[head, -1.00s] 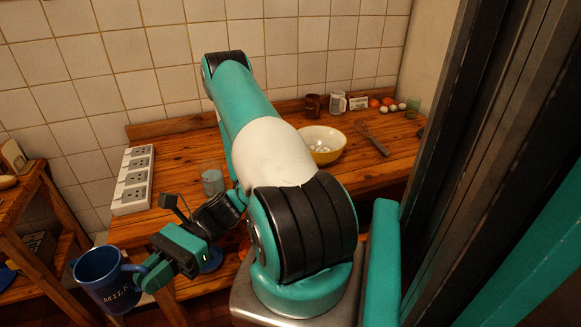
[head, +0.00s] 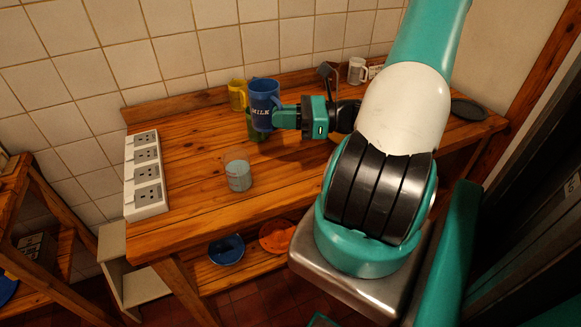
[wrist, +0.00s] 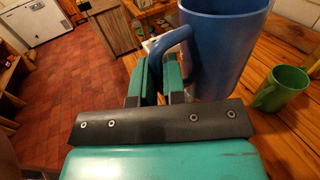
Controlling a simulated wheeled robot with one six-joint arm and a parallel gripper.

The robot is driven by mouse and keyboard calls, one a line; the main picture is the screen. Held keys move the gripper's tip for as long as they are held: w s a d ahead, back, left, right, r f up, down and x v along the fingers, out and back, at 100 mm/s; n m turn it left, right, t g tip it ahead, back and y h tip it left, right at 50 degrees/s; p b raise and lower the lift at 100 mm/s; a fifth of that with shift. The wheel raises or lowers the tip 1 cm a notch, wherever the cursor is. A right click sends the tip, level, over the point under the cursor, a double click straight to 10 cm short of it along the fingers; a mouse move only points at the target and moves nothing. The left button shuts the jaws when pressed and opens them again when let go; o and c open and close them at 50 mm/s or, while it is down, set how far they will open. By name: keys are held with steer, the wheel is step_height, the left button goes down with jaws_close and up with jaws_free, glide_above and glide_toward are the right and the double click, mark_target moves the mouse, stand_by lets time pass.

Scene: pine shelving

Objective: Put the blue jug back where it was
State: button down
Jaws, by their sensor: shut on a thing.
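The blue jug (head: 265,104), marked MILK, is upright over the back part of the wooden table (head: 190,205) in the head view. My gripper (head: 281,117) is shut on its handle from the right. In the wrist view the jug (wrist: 225,50) fills the upper middle, with its handle between my fingers (wrist: 163,80). The jug partly hides a green mug (head: 255,131), which stands right of it in the wrist view (wrist: 280,88). The jug's base seems raised above the tabletop, but the gap is not clear.
A yellow mug (head: 237,95) stands just left of the jug. A glass (head: 238,173) stands nearer the front. A white socket strip (head: 146,175) lies along the left edge. A white mug (head: 357,70) stands at the back. The tabletop between socket strip and glass is clear.

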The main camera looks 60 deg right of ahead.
steer(key=s+d+r+m+t+h, duration=0.1)
steer(key=s+d+m+t+h, duration=0.15)
steer(key=d, duration=0.25)
steer(key=shift+n+g, duration=0.25)
steer(key=shift+g, duration=0.2)
steer(key=shift+f+b, duration=4.55)
steer(key=shift+f, duration=4.8)
steer(key=shift+f, duration=0.15)
steer(key=c, duration=1.2)
jaws_free()
